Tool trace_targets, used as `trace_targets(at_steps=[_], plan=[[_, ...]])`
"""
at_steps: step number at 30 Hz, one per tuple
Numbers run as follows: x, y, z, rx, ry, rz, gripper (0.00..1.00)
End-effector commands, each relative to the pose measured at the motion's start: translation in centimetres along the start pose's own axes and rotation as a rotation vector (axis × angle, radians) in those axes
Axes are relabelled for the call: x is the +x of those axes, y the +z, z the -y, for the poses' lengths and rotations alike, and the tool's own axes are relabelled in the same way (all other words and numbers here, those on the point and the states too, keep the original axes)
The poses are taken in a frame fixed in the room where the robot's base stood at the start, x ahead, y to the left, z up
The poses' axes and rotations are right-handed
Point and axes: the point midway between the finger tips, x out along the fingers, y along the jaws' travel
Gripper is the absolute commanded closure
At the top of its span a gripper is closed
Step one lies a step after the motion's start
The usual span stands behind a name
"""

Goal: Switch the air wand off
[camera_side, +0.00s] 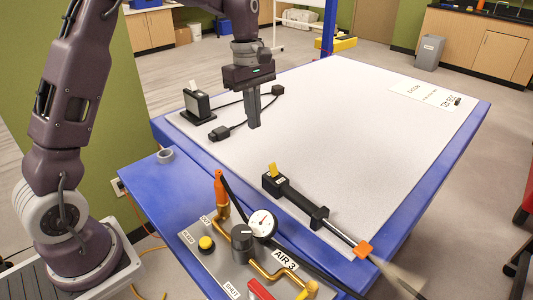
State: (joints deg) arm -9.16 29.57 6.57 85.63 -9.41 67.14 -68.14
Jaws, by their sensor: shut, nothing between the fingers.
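The air wand (295,202) lies on the near part of the white table top, with a black body and a thin metal tube. A yellow tab (273,169) stands up at its rear end. The tube passes an orange piece (363,249) at the table's edge, and a pale brownish plume (402,279) fans out beyond its tip. The AIR 3 panel (210,262) carries a gauge (262,223), a black knob (242,238), a yellow button (206,243) and a red handle (261,289). My gripper (254,125) is shut and empty, pointing down, behind the wand and apart from it.
A black box (198,106) with an upright tab stands left of my gripper. A black cable with plugs (220,133) lies nearby. An orange-topped fitting (221,194) rises from the panel. Labelled cards (424,93) lie far right; the table's middle is clear.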

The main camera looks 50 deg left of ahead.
Motion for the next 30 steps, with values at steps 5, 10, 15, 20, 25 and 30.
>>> trace_targets(at_steps=[5, 10, 15, 20, 25, 30], plan=[[0.0, 0.0, 0.0, 0.001, 0.001, 0.0, 1.0], [0.7, 0.0, 0.0, 0.002, 0.0, 0.0, 1.0], [3.9, 0.0, 0.1, 0.002, -0.003, 0.001, 1.0], [7.5, 0.1, 0.1, 0.003, -0.004, 0.001, 1.0], [9.8, 0.8, 0.0, 0.006, 0.003, 0.0, 1.0], [8.9, 3.1, 0.0, 0.006, 0.002, -0.001, 1.0]])
